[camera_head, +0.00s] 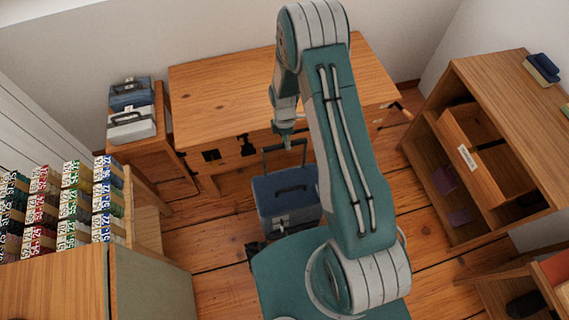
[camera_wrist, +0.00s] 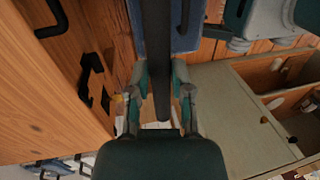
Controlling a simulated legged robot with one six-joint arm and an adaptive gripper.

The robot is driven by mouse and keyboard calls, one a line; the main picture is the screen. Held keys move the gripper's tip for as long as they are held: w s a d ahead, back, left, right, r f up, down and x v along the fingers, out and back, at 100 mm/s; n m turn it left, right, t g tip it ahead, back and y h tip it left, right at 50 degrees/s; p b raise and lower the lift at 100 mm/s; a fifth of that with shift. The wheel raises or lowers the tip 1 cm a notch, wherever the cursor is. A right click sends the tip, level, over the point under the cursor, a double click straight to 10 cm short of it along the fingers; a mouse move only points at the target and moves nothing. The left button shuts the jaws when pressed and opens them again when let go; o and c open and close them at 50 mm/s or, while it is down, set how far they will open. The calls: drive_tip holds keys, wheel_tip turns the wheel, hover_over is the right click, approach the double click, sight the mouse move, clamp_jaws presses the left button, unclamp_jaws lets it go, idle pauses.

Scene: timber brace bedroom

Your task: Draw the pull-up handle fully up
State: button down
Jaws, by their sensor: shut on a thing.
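A blue and grey wheeled case (camera_head: 287,200) stands on the floor in front of the desk, with a carry handle on its top. Its dark pull-up handle (camera_head: 266,160) stands above the case, its two uprights joined by a crossbar. My gripper (camera_head: 286,142) is at the crossbar, above the case. In the wrist view my gripper (camera_wrist: 162,78) has its fingers on both sides of the dark handle bar (camera_wrist: 155,40) and is shut on it. The case's blue side (camera_wrist: 187,30) shows beyond. The finger contact is partly hidden by the gripper body.
A wooden desk (camera_head: 220,85) stands close behind the handle. A side stand at the left holds small cases (camera_head: 130,125). A cabinet with patterned boxes (camera_head: 75,190) is at the left, and an open shelf unit (camera_head: 500,95) at the right.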

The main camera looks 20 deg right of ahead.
drive_tip(key=shift+w+r, duration=0.1)
drive_tip(key=shift+r, duration=0.8)
drive_tip(key=c, duration=0.5)
unclamp_jaws()
drive_tip(key=shift+c, duration=0.2)
wheel_tip(320, 180, up, 12)
drive_tip(key=w, duration=0.2)
drive_tip(key=shift+w+f, duration=0.15)
drive_tip(key=shift+f, duration=0.05)
